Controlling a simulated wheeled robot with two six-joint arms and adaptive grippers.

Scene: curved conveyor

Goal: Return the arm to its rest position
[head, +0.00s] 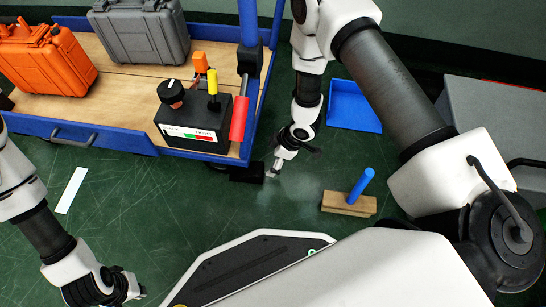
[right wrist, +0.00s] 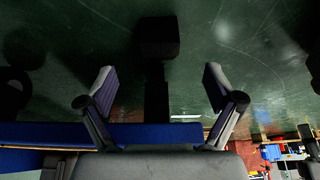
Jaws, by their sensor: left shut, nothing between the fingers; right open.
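My right gripper (head: 273,172) hangs low beside the near right corner of the blue-edged cart, at the end of my raised right arm. In the right wrist view the two fingers of this gripper (right wrist: 160,88) are spread apart, with nothing held. A dark block on a stem (right wrist: 158,38) shows between and beyond them. My left gripper (head: 136,291) is at the lower left edge of the head view, low over the green floor, shut and empty. Its fingertips are small and partly hidden by its own body.
The cart (head: 120,140) carries an orange case (head: 45,62), a grey case (head: 140,32) and a black control box (head: 190,125) with a red-handled part (head: 239,119).

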